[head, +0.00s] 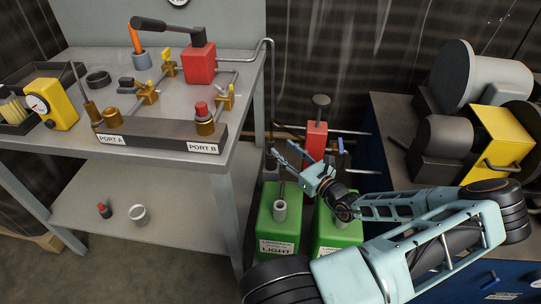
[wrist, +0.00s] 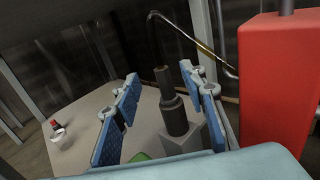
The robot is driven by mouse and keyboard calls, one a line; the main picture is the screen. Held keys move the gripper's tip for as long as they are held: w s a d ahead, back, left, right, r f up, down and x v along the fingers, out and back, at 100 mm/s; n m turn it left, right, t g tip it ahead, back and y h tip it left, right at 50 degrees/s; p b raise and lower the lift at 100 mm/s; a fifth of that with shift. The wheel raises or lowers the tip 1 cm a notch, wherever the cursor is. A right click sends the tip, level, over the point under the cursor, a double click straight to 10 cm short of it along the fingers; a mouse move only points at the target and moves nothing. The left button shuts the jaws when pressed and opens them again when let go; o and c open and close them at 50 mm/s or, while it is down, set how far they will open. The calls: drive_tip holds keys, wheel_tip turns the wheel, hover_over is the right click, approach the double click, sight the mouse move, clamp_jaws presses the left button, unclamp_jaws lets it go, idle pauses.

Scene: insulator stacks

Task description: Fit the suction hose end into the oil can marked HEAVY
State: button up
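In the head view, a green oil can (head: 276,228) labelled LIGHT stands on the floor beside the workbench. A dark, upright rod-like piece (head: 281,178), which looks like the suction hose end, stands at its grey neck (head: 280,211). A second green can (head: 335,236) stands to its right, its label mostly hidden by my arm. My gripper (head: 287,157) is above the cans. In the wrist view my gripper (wrist: 165,100) is open, with blue finger pads either side of a dark stepped cylinder (wrist: 173,112), apparently the hose end. I cannot tell whether they touch it.
A red unit (head: 315,140) stands behind the cans; it is close on the right in the wrist view (wrist: 275,80). The workbench (head: 190,150) is to the left, with a red cap (head: 103,211) and white cup (head: 138,214) on its shelf. Machinery (head: 450,140) crowds the right.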

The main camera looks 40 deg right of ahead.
sight(273, 144)
drive_tip(key=shift+w+f, duration=0.65)
drive_tip(key=shift+f, duration=0.2)
drive_tip(key=w, duration=0.2)
drive_tip(key=w+b, duration=0.1)
drive_tip(key=w, duration=0.1)
drive_tip(key=w+b, duration=0.1)
drive_tip(key=w, duration=0.1)
drive_tip(key=shift+w+d, duration=0.1)
drive_tip(key=shift+d, duration=0.3)
drive_tip(key=shift+r, duration=0.1)
drive_tip(key=shift+c, duration=0.4)
clamp_jaws()
